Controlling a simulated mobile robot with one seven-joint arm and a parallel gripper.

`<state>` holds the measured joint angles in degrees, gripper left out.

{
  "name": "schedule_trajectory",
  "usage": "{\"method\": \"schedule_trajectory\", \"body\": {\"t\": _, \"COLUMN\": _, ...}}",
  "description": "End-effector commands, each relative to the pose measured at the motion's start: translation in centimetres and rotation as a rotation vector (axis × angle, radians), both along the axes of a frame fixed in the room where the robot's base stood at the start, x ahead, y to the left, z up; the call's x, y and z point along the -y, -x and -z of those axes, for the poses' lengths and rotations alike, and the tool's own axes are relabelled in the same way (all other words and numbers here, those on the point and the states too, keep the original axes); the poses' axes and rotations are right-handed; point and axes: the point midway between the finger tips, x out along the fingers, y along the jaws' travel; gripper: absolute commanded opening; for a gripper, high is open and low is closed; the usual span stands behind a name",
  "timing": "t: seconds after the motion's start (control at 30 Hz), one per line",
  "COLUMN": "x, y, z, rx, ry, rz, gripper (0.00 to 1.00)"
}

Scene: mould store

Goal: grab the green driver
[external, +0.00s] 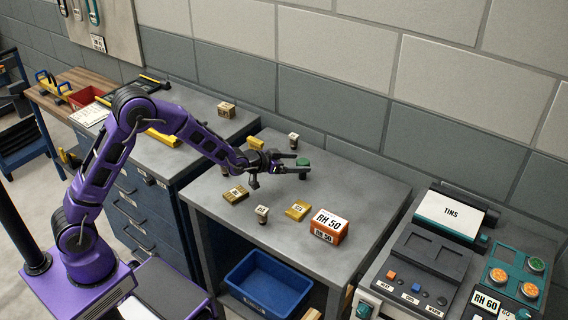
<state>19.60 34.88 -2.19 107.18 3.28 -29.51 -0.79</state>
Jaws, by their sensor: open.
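A small green-topped piece (303,162), the only green item on the middle grey table (345,180), stands towards the back of that table. It is too small here to tell for sure that it is a driver. My gripper (297,166) is open and reaches low over the table from the left. Its fingertips are at the green piece, with one finger seen in front of it and partly covering its lower part. I cannot tell whether the fingers touch it.
An orange box marked RH 50 (329,227) stands at the table's front right. Several small brass and yellow blocks (298,210) and light-topped pieces (262,214) lie around my gripper. A block wall closes the back. A blue bin (268,284) sits below.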

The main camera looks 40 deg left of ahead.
Motion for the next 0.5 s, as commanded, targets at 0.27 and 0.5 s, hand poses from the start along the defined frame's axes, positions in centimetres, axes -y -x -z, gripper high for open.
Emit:
{"method": "schedule_trajectory", "body": {"t": 0.27, "x": 0.9, "y": -1.6, "z": 1.2, "rx": -0.001, "ry": 0.0, "rz": 0.001, "gripper": 0.89}}
{"method": "schedule_trajectory", "body": {"t": 0.5, "x": 2.1, "y": -4.2, "z": 2.6, "rx": 0.001, "ry": 0.001, "rz": 0.001, "gripper": 0.89}}
